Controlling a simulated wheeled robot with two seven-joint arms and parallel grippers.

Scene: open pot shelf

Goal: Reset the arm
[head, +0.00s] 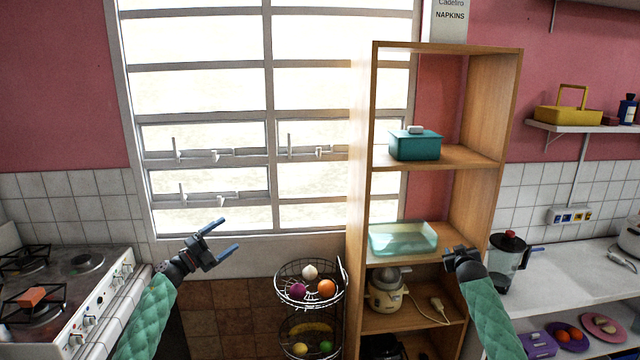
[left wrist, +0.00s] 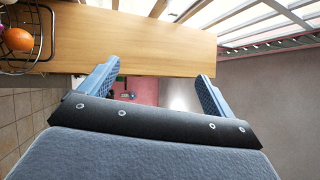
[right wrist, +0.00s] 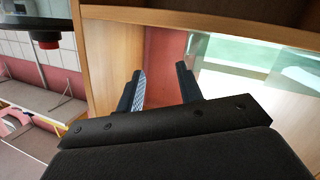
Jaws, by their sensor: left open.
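My left gripper (head: 224,238) is raised in front of the window, left of the wooden shelf. Its two blue fingers are spread with nothing between them. In the left wrist view the gripper (left wrist: 160,80) faces the shelf's side panel and is empty. My right gripper (head: 462,256) is at the shelf's right side, by the right end of the clear glass dish (head: 402,240). In the right wrist view the fingers (right wrist: 160,80) are apart with nothing between them. The dish (right wrist: 230,52) shows right of them, and I cannot tell if it touches.
The open shelf (head: 515,110) holds a teal lidded pot (head: 415,146) above the dish and a juicer (head: 388,292) below. A wire fruit basket (head: 310,290) stands left of it, a stove (head: 75,290) at far left. A blender (head: 510,262) stands on the right counter.

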